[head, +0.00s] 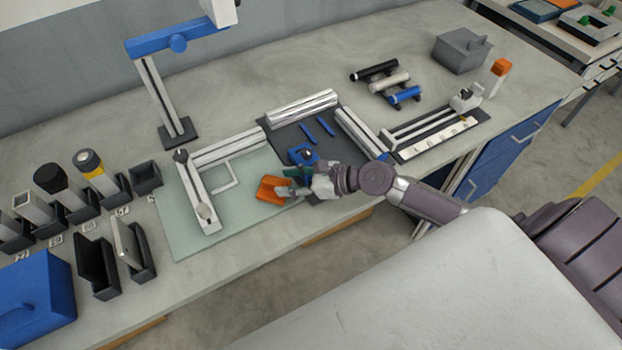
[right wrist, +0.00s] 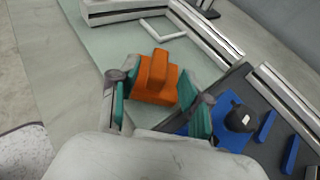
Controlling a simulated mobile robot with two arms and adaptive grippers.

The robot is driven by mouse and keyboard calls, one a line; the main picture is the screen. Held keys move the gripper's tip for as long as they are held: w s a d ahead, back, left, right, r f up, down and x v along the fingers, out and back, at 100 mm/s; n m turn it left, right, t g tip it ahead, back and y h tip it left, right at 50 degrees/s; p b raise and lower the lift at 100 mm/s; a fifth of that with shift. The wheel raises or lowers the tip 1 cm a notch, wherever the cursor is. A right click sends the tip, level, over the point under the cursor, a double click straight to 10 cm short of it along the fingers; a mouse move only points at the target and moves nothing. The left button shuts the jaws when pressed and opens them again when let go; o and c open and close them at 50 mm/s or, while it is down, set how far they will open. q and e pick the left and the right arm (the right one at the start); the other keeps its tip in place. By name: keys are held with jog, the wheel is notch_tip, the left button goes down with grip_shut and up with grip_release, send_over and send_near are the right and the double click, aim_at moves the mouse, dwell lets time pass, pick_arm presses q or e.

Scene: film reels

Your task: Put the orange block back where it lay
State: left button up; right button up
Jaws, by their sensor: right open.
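The orange block (head: 270,189) lies at the right front part of the pale green glass mat (head: 178,228). In the right wrist view the orange block (right wrist: 156,78) has a raised ridge along its middle and sits between the two teal fingertips. My right gripper (head: 292,187) reaches in from the right and is open around the block, with a visible gap at the fingers (right wrist: 155,105). My left gripper is not in view.
A dark plate with a blue part (head: 301,154) and thin blue bars adjoins the mat on the right. Metal rails (head: 228,147) border the mat. Dark holders (head: 98,272) and a blue box (head: 38,300) stand at the left.

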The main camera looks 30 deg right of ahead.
jog(key=b+v, duration=0.1)
jog(key=v, duration=0.5)
jog(key=shift+s+d, duration=0.2)
jog(key=shift+s, duration=0.05)
jog(key=shift+s+d+r, duration=0.3)
jog(key=shift+d+r, duration=0.05)
